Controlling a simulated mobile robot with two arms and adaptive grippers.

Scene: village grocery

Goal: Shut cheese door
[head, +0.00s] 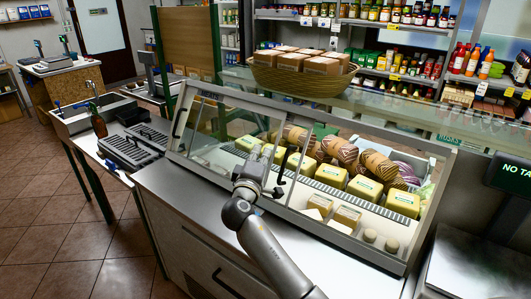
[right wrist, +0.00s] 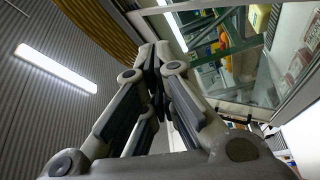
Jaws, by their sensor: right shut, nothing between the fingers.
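The cheese case (head: 300,190) is a long glass-fronted counter case in the head view. Its sloping glass front has a metal frame and a dark upright handle (head: 178,123) at the left end. Yellow packs (head: 361,188) and large striped pieces (head: 379,165) show behind the glass. I cannot tell whether its door stands partly open. My right gripper (head: 268,153) is in front of the middle of the glass, pointing up; contact is unclear. Its fingers also show in the right wrist view (right wrist: 158,65), shut and empty, beside a framed glass pane (right wrist: 240,60).
A wicker basket (head: 302,83) with brown packs stands above the case. A steel counter edge (head: 160,180) runs along its front. A sink counter with black trays (head: 135,147) is at left. A scale with a display (head: 510,174) is at right. The tiled floor (head: 45,220) is clear.

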